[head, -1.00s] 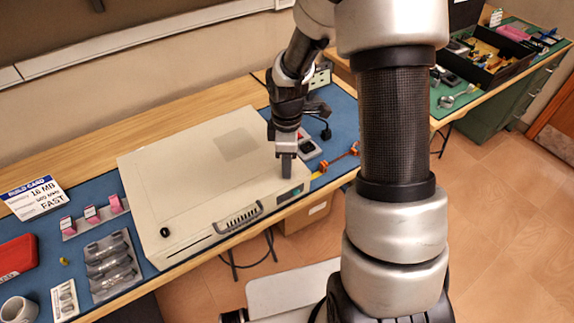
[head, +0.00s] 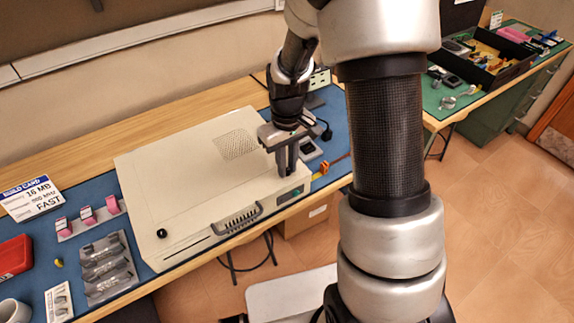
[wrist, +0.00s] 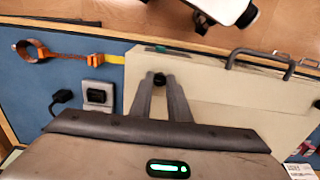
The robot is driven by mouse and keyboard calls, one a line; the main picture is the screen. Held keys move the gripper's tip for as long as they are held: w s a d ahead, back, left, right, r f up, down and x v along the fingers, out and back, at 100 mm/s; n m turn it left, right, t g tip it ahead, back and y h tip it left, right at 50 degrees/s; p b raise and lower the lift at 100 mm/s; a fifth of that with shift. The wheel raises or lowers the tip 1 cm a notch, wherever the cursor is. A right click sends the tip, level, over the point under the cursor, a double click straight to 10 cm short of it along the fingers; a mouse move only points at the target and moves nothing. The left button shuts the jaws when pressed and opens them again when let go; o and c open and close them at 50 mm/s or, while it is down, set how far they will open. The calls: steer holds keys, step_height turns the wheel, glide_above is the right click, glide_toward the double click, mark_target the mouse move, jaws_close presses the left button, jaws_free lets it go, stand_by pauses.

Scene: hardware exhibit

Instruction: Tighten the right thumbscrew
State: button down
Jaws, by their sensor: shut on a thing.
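The beige computer case (head: 185,185) lies flat on the blue mat, its handle toward the front edge. My gripper (head: 283,172) points down at the right end of the case top. In the wrist view, its fingertips (wrist: 160,82) are closed around the black right thumbscrew (wrist: 159,79). In the head view the fingers hide this thumbscrew. The left thumbscrew (head: 162,233) is a black knob near the front left corner of the case top.
An orange-ended strap (wrist: 33,52) and a socket box (wrist: 98,96) lie right of the case in the head view. Left of it are a build card (head: 32,197), pink modules (head: 88,214) and a clear tray (head: 104,265). A black bin (head: 487,65) stands on the far bench.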

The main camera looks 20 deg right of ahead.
steer(key=m, duration=0.4)
steer(key=shift+m, duration=0.3)
steer(key=m, duration=0.4)
steer(key=shift+r+m, duration=0.1)
steer(key=shift+m, duration=0.2)
steer(key=m+p, duration=0.2)
steer(key=m, duration=0.2)
steer(key=shift+m, duration=0.3)
steer(key=shift+m+p, duration=0.8)
steer(key=shift+m, duration=1.4)
steer(key=c, duration=1.7)
jaws_free()
steer(key=shift+o, duration=0.2)
